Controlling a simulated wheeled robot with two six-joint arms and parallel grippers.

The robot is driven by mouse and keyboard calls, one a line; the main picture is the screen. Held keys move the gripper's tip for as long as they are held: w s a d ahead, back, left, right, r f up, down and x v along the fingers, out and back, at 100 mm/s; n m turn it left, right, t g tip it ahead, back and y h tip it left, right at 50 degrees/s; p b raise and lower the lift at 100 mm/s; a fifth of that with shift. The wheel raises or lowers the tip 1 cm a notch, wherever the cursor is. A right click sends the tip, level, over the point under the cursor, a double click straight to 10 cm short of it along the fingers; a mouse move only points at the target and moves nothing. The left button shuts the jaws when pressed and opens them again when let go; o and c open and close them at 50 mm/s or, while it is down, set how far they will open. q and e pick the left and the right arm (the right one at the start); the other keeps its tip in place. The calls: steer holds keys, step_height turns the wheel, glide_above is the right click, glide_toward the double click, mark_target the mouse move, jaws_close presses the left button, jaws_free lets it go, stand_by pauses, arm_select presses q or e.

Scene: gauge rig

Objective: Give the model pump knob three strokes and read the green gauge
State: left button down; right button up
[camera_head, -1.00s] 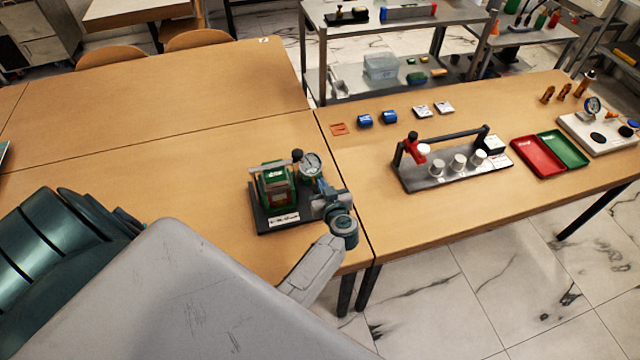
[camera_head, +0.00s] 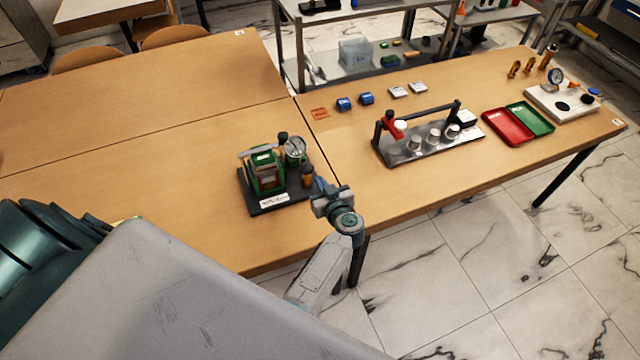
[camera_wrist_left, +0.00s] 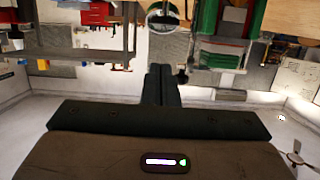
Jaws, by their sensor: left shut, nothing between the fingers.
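The model pump (camera_head: 264,172) is a green-framed unit on a black base plate (camera_head: 268,208) with a white label, on the left table near its right front corner. A dark knob (camera_head: 283,136) tops a grey lever there. The round gauge (camera_head: 295,149) has a pale face and green rim; its reading is too small to tell. In the wrist view, the gauge (camera_wrist_left: 163,19) shows at the top and the green pump frame (camera_wrist_left: 220,55) to its right. My left gripper (camera_head: 322,188) is right of the base, apart from the knob. Its fingers (camera_wrist_left: 162,84) are together and empty. My right gripper is out of view.
An amber cylinder (camera_head: 307,174) stands on the base's right side, close to my left gripper. On the right table (camera_head: 400,185) are a metal rig (camera_head: 420,150) with white cups, a red tray (camera_head: 507,127), a green tray (camera_head: 531,118) and another gauge stand (camera_head: 562,103).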

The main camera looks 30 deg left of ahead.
arm_select(q)
steer(key=w+d+r+m+t+h+b, duration=0.1)
steer(key=w+d+r+m+t+h, duration=0.35)
steer(key=w+m+h, duration=0.65)
steer(key=w+d+r+m+t+h+b, duration=0.15)
steer(key=w+d+r+m+h, duration=0.45)
steer(key=m, duration=0.8)
steer(key=s+a+m+g+y+b, duration=0.1)
steer(key=s+a+m+g+y, duration=0.1)
steer(key=a+g, duration=0.3)
steer(key=s+a+m+g+y, duration=0.1)
steer(key=s+a+m+g, duration=0.3)
steer(key=a, duration=0.4)
steer(key=s+a+m+g+y+b, duration=0.1)
steer(key=s+a+m+g+y, duration=0.1)
steer(key=s+a+m+g, duration=0.2)
steer(key=a+r+m+g, duration=0.1)
steer(key=a+g, duration=0.2)
steer(key=shift+y+b, duration=0.3)
steer(key=shift+b, duration=0.05)
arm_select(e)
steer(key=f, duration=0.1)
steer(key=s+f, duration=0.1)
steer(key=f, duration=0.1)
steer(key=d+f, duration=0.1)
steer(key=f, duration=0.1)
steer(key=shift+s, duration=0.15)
